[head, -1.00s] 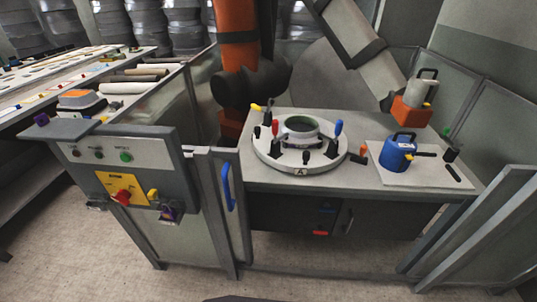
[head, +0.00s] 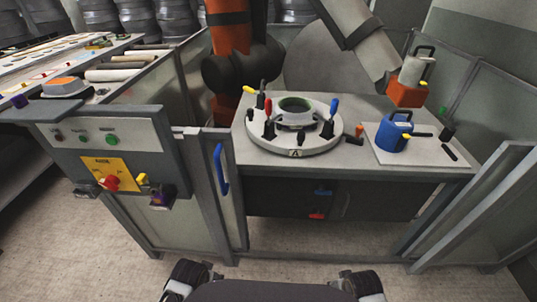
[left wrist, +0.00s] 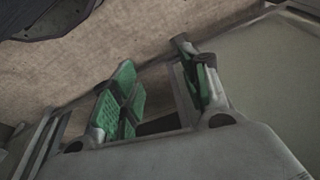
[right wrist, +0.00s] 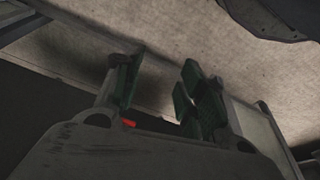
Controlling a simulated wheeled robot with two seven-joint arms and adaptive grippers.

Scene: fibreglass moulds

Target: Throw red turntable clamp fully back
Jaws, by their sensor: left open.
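A blue-tipped clamp (head: 334,106) stands upright on the right side, and black clamps sit around the ring. My left gripper (left wrist: 153,58) is open and empty in the left wrist view, with green pads apart above the floor. My right gripper (right wrist: 160,66) is also open and empty. Both are low, in front of the bench and away from the turntable.
A control panel (head: 107,139) with a red knob on a yellow plate stands at the left. A gate with a blue handle (head: 221,168) is beside the bench. A blue container (head: 392,132) is right of the turntable. Open floor lies in front; metal guard frames stand right.

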